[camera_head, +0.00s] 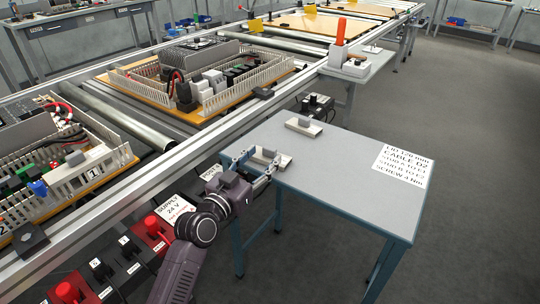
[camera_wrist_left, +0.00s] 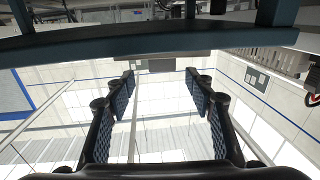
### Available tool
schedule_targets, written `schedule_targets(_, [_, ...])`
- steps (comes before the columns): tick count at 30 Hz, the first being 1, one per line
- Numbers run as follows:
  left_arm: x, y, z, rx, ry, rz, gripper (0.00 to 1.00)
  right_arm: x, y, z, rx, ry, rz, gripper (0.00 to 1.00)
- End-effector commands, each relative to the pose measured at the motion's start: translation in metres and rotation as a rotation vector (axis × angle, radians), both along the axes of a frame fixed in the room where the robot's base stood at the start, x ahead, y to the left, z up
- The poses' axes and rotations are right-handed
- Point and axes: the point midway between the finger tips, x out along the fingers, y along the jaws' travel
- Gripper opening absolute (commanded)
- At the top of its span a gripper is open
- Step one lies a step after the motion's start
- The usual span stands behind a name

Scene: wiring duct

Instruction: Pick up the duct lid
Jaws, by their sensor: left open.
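One strip (camera_head: 303,127) is near the back edge, and the other strip (camera_head: 284,161) is near the left corner. I cannot tell which is the duct lid. My left gripper (camera_head: 258,168) is at the table's left edge, overlapping the nearer strip in the head view and partly hiding it. In the left wrist view, my left gripper (camera_wrist_left: 163,90) is open with nothing between its fingers. My right gripper is not in view.
The small table (camera_head: 340,185) carries a printed label sheet (camera_head: 403,167); its middle is clear. A conveyor rail (camera_head: 190,150) runs behind it, carrying boards with slotted ducts (camera_head: 240,85). Red-and-black supply boxes (camera_head: 150,232) stand beside my left arm. In the left wrist view, the table edge (camera_wrist_left: 150,42) crosses the top.

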Motion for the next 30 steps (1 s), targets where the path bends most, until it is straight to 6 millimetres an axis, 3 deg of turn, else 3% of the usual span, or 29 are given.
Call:
schedule_targets(9, [0.038,-0.017,-0.002,-0.001,0.000,0.000,0.49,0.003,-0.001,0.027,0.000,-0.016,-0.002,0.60])
schedule_targets(19, [0.044,-0.020,-0.001,0.000,0.001,0.001,0.49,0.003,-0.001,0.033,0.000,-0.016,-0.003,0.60])
schedule_targets(30, [0.044,-0.020,-0.001,0.000,0.001,0.001,0.10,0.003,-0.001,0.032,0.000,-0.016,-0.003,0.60])
